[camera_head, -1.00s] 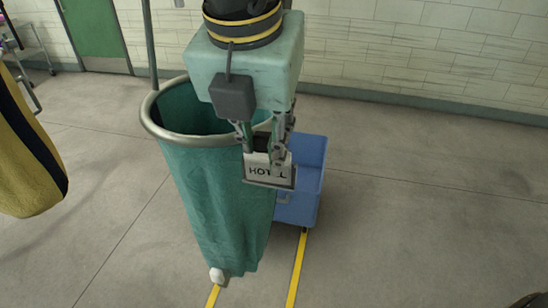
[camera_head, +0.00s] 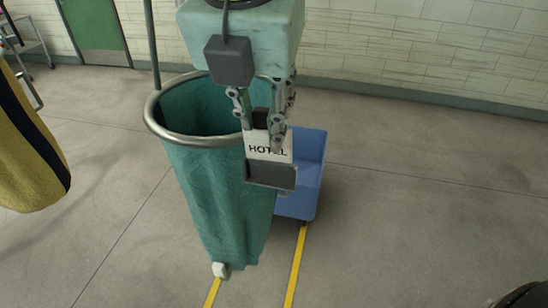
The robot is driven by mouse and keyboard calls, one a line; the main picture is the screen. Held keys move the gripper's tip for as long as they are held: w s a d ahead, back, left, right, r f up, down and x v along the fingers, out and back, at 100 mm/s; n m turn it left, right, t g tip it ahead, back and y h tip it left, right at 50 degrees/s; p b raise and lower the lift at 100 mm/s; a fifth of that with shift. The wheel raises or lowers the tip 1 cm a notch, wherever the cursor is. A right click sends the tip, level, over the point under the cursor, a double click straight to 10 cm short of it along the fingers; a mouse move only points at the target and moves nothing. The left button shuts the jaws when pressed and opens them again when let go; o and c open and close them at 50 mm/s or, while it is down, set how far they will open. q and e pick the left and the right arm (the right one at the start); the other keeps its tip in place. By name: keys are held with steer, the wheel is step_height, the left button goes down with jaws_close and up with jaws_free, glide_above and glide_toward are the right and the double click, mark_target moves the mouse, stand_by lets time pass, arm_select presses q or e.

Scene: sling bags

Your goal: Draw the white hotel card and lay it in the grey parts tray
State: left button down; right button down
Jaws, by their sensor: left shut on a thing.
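The white hotel card (camera_head: 262,148), marked "HOTEL", stands upright at the near right side of the tall teal bag (camera_head: 222,205). My left gripper (camera_head: 264,130) is shut on it from above, with a finger covering part of its right side. Just below the card is a dark grey holder with a pale frame (camera_head: 271,176), against the bag's side. The card is mostly above the holder; I cannot tell whether its lower edge is still inside. The grey parts tray does not show. My right gripper is not in view.
The teal bag hangs from a round metal rim (camera_head: 153,125). A blue cart (camera_head: 308,185) stands close behind on the right. A yellow bag with a dark stripe (camera_head: 25,150) hangs at the left edge. The floor to the right (camera_head: 420,210) is mostly clear.

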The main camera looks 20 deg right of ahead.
arm_select(q)
steer(key=shift+w+r+p, duration=0.1)
steer(key=shift+r+p, duration=0.55)
steer(key=shift+r, duration=0.7)
steer(key=shift+d+r+p, duration=0.2)
steer(key=shift+r+p, duration=0.65)
steer(key=shift+r, duration=0.4)
steer(key=shift+r+p, duration=0.35)
steer(key=shift+r, duration=0.25)
